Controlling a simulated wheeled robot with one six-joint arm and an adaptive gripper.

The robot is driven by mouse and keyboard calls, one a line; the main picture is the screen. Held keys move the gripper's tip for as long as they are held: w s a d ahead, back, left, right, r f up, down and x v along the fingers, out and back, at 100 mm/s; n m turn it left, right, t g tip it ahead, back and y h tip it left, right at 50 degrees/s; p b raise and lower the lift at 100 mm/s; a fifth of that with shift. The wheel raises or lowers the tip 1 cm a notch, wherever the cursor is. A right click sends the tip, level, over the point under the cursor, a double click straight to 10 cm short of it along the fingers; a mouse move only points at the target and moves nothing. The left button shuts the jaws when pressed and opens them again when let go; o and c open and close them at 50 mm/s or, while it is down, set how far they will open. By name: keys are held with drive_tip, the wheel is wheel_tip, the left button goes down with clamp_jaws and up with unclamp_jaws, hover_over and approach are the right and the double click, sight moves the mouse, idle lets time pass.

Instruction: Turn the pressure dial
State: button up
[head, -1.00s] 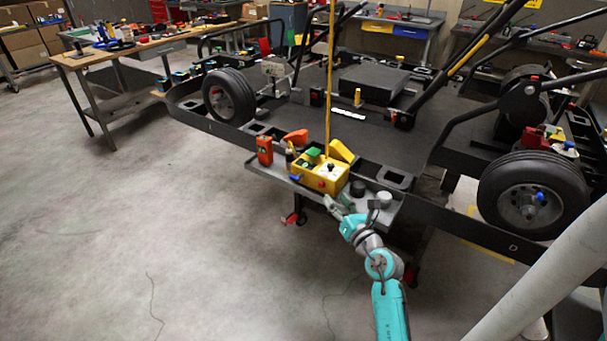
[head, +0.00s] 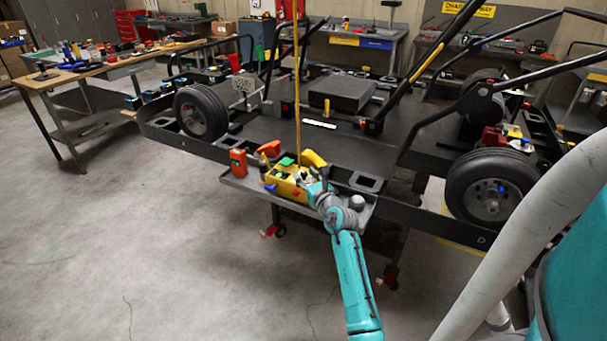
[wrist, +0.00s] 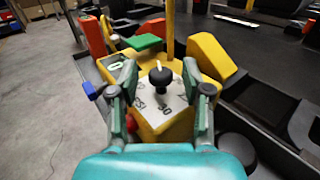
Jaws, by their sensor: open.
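The pressure dial (wrist: 160,76) is a black knob on a white plate (wrist: 167,99) with printed numbers, on top of a yellow box (wrist: 178,131). The yellow box also shows in the head view (head: 284,186) on a grey tray at the kart stand's front. My gripper (wrist: 163,82) is open, with one finger on each side of the dial. Both fingers look apart from the knob. In the head view my gripper (head: 314,184) is over the right part of the box, and the dial is hard to make out there.
A green block (wrist: 143,42), a yellow wedge (wrist: 210,58) and an orange item (wrist: 93,36) surround the dial. A yellow pole (head: 297,80) rises behind the box. A blue knob (wrist: 90,90) juts from the box's left side. Open floor (head: 150,240) lies left of the tray.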

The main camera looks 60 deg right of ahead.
drive_tip(key=shift+x, duration=0.75)
clamp_jaws()
drive_tip(key=shift+d+n+t+y, duration=0.1)
drive_tip(key=shift+n+t+y, duration=0.45)
drive_tip(key=shift+y, duration=0.25)
drive_tip(key=n+t+y, duration=0.1)
drive_tip(key=n+y, duration=0.1)
drive_tip(key=y, duration=0.1)
drive_tip(key=n+y, duration=0.2)
drive_tip(key=y, duration=0.1)
drive_tip(key=shift+r+t, duration=0.1)
drive_tip(key=shift+t, duration=0.25)
drive_tip(key=n+y, duration=0.2)
drive_tip(key=y, duration=0.1)
drive_tip(key=n+y, duration=0.3)
drive_tip(key=y, duration=0.1)
drive_tip(key=shift+n+g+y, duration=0.8)
drive_tip(key=shift+n+y, duration=0.05)
drive_tip(key=shift+y, duration=0.95)
